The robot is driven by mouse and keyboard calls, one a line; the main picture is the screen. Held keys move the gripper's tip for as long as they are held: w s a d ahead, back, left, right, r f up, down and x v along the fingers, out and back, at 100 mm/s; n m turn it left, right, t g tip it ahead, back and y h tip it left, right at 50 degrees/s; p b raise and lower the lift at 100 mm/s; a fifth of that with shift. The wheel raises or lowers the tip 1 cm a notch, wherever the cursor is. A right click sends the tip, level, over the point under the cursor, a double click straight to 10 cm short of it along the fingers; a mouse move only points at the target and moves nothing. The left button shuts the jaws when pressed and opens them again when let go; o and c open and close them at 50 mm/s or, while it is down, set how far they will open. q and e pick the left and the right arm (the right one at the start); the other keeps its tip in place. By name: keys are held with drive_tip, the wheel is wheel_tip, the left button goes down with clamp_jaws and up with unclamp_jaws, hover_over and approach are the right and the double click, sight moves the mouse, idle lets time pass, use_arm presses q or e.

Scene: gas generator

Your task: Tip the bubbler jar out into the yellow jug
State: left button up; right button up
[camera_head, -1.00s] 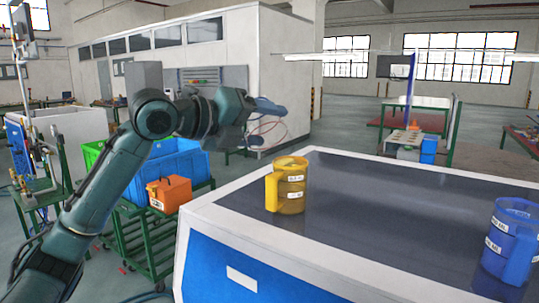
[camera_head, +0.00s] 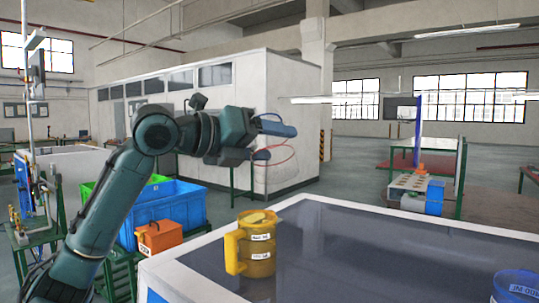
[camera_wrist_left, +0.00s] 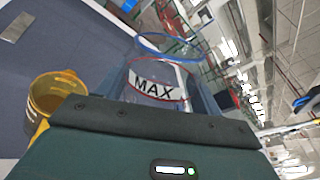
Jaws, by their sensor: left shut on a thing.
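My left gripper (camera_head: 275,142) is shut on the clear bubbler jar, which is hard to make out in the head view beyond a thin red line. In the left wrist view the see-through bubbler jar (camera_wrist_left: 156,88) shows a MAX label and a blue rim, between the fingers. It appears tilted in that view; I cannot tell its true tilt or contents. The yellow jug (camera_head: 257,250) stands upright on the table, below the gripper in the picture, its handle to the left. The jug (camera_wrist_left: 52,98) is left of the jar in the wrist view. My right gripper is out of view.
The dark-topped table (camera_head: 350,250) has free room right of the jug. A blue jug (camera_head: 516,288) stands at its right edge, partly cut off. An orange box (camera_head: 158,236) and a blue crate (camera_head: 165,205) are on a green cart to the left.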

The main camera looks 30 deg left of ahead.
use_arm(q)
drive_tip(key=shift+r+m, duration=0.35)
drive_tip(key=shift+m, duration=0.25)
drive_tip(key=shift+w+a+r+m+t, duration=0.1)
drive_tip(key=shift+r+m+t, duration=0.2)
drive_tip(key=shift+r+m, duration=0.2)
drive_tip(key=shift+w+a+r+m+t+p, duration=0.1)
drive_tip(key=shift+a+r+m+t+p, duration=0.1)
drive_tip(key=shift+r+m+p, duration=0.2)
drive_tip(key=shift+w+a+r+m+t+p, duration=0.1)
drive_tip(key=shift+r+m+t+p, duration=0.15)
drive_tip(key=shift+m, duration=0.25)
drive_tip(key=shift+r+m, duration=0.15)
drive_tip(key=shift+m, duration=0.25)
drive_tip(key=shift+w+a+r+m+p, duration=0.15)
drive_tip(key=shift+r+m+p, duration=0.15)
drive_tip(key=shift+m+p, duration=0.15)
drive_tip(key=shift+r+m, duration=0.1)
drive_tip(key=shift+m, duration=0.25)
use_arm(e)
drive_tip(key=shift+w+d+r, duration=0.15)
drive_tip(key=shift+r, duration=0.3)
